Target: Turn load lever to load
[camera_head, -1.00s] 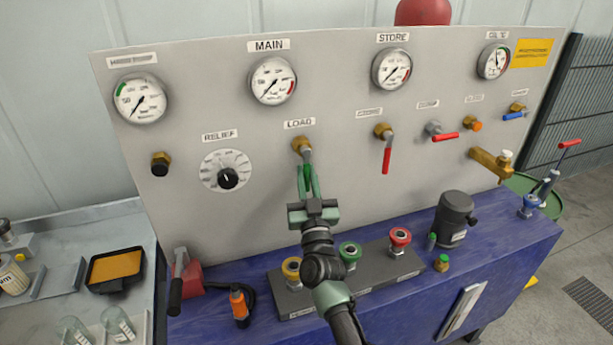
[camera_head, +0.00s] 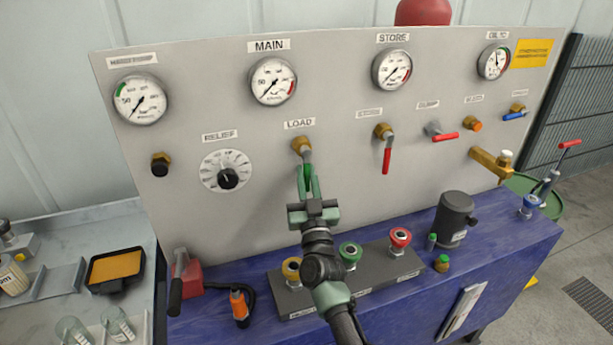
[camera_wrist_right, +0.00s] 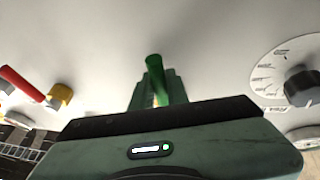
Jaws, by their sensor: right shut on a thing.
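The load valve (camera_head: 303,146) is a brass fitting on the grey panel under the LOAD label (camera_head: 299,124). Its lever hangs down from the fitting, and my right gripper (camera_head: 309,182) is shut on the lower part of it. In the right wrist view the lever's green end (camera_wrist_right: 154,66) sticks out between the fingers. The fingers hide much of the lever's grip. My left gripper is not in view.
The relief dial (camera_head: 226,171) is left of the load valve. A red-handled store lever (camera_head: 386,160) hangs to its right. Below my right arm a dark block (camera_head: 375,268) carries several coloured couplings on the blue bench (camera_head: 520,250).

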